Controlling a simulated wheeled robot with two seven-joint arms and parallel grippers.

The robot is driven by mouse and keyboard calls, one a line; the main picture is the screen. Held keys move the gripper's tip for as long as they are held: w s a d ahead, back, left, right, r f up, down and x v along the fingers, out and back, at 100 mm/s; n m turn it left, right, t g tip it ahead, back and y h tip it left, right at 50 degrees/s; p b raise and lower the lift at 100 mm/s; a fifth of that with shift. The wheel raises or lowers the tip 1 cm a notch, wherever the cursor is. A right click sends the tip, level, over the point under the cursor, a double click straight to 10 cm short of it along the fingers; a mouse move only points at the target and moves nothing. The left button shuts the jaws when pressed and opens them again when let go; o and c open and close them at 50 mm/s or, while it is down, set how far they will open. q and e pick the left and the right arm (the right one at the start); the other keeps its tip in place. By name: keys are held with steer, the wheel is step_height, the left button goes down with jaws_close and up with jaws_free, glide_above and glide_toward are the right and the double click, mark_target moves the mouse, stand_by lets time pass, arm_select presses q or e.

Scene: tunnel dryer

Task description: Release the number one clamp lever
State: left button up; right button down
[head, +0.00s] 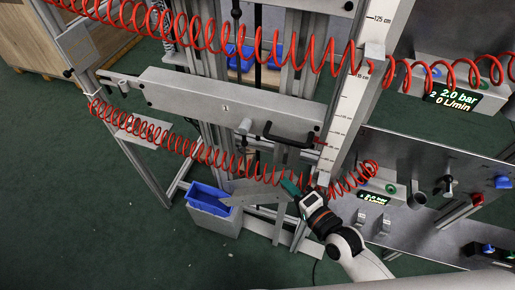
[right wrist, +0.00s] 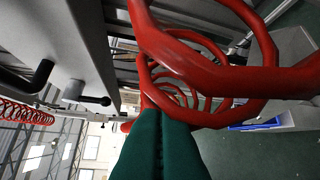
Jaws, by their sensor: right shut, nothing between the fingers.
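A black bent lever (head: 290,137) sticks out at the right end of a grey horizontal beam (head: 220,98) in the head view; I cannot read a number on it. A black bent handle (right wrist: 28,82) and a grey knob with a black pin (right wrist: 85,97) show at the left of the right wrist view. My right gripper (head: 287,186) is below the lever and apart from it, beside the lower red coiled hose. Its green fingers (right wrist: 160,118) are shut and empty, with red coils right around and in front of them. My left gripper is not in view.
Red coiled hoses (head: 190,147) cross the frame. An upright scale (head: 345,110) stands right of the lever. A panel with displays (head: 374,198) and knobs is at the right. A blue bin (head: 208,197) stands low left. Green floor at the left is clear.

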steer(key=m+y, duration=0.1)
steer(key=y, duration=0.1)
glide_toward(245, 133)
step_height(245, 133, down, 4)
steer(key=s+d, duration=0.2)
steer(key=d, duration=0.1)
steer(key=shift+a+f+t, duration=0.2)
steer(key=shift+f+t, duration=0.05)
steer(key=shift+t, duration=0.15)
steer(key=shift+w, duration=0.1)
steer(key=p+x, duration=0.1)
steer(key=x, duration=0.9)
